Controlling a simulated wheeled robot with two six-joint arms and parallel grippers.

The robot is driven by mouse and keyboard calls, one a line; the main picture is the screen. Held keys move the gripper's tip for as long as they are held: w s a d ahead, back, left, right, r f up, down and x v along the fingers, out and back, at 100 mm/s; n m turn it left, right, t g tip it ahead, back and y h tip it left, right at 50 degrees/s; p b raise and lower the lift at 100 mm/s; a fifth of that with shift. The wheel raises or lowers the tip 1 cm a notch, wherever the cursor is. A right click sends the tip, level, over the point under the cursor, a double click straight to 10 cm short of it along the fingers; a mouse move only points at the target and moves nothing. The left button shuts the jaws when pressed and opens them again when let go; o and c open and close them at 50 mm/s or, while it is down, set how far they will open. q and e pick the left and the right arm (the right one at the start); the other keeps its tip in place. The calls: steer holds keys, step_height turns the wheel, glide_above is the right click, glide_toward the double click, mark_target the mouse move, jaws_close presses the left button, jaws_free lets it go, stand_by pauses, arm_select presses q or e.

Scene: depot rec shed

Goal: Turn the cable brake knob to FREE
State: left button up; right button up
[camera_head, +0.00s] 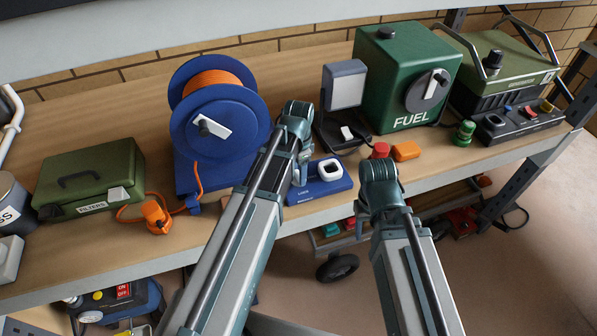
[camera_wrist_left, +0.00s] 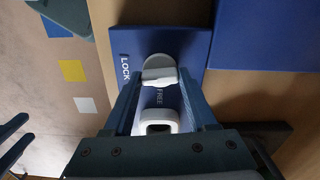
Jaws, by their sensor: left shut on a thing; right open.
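The cable brake's blue plate (camera_head: 335,187) lies on the bench right of the blue cable reel (camera_head: 217,160). A white ring-shaped piece shows on it (camera_head: 329,168). In the left wrist view the plate (camera_wrist_left: 195,45) carries the words LOCK and FREE. The pale grey-white knob (camera_wrist_left: 160,72) sits between the fingertips of my left gripper (camera_wrist_left: 163,84), which is shut on it. The ring-shaped piece (camera_wrist_left: 157,122) shows nearer the palm. In the head view my left gripper (camera_head: 301,172) hides the knob. I cannot tell its exact pointing. My right gripper (camera_head: 380,172) is open and empty.
A red button (camera_head: 380,149) and an orange block (camera_head: 406,151) are behind my right gripper. A green FUEL box (camera_head: 400,75) and a lamp (camera_head: 344,85) stand behind. An orange plug (camera_head: 155,215) and a green case (camera_head: 90,178) are left.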

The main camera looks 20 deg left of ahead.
arm_select(q)
steer(key=n, duration=1.3)
steer(key=shift+n, duration=1.8)
steer(key=o, duration=1.4)
steer(key=shift+c, duration=0.2)
